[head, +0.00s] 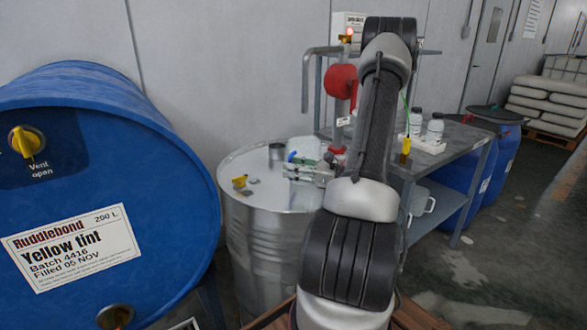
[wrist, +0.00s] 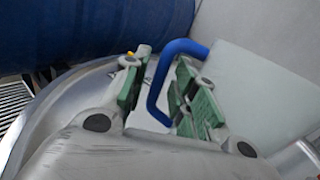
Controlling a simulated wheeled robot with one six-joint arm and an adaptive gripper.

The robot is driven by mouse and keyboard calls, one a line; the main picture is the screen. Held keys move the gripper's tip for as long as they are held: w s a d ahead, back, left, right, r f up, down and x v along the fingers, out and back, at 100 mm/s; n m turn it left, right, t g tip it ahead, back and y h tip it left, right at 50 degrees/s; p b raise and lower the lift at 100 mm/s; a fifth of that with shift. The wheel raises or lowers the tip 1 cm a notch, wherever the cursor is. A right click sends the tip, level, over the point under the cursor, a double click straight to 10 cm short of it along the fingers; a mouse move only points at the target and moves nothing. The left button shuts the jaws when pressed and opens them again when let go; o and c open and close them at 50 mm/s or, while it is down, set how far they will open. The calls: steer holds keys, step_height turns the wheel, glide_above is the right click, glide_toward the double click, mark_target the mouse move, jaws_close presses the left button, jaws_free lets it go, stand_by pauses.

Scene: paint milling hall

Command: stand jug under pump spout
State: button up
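A pale jug with a blue handle (head: 292,156) is at the far side of the steel drum's top in the head view, partly hidden by my gripper. In the wrist view its blue handle (wrist: 156,95) and smooth pale body (wrist: 262,90) show. My gripper (head: 306,170) reaches over the drum from the right. In the wrist view my gripper (wrist: 163,98) is open, its green-padded fingers on either side of the handle, with a gap at the left finger. The red pump (head: 341,82) stands behind, and its grey spout pipe (head: 305,85) turns down at the left.
A big blue drum (head: 170,180) lies at left.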

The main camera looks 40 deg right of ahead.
steer(key=shift+r, duration=0.15)
steer(key=v, duration=1.1)
steer(key=shift+s+d, duration=0.15)
steer(key=shift+s, duration=0.1)
steer(key=s+a+r+n+g, duration=0.1)
steer(key=a+r+n+g, duration=0.3)
steer(key=a, duration=0.3)
steer(key=s+a+r+n+g+y, duration=0.1)
steer(key=s+a+r+n+g, duration=0.1)
steer(key=a+n+g, duration=0.35)
steer(key=s+a+r+n+g, duration=0.1)
steer(key=a+r+n+g, duration=0.3)
steer(key=a, duration=0.3)
steer(key=s+a+r+n+t+h, duration=0.2)
steer(key=s+r+n+h, duration=0.4)
steer(key=n+h, duration=0.4)
steer(key=shift+s+r+n, duration=0.35)
steer(key=shift+s+n, duration=0.5)
steer(key=shift+n, duration=2.1)
steer(key=shift+a, duration=0.1)
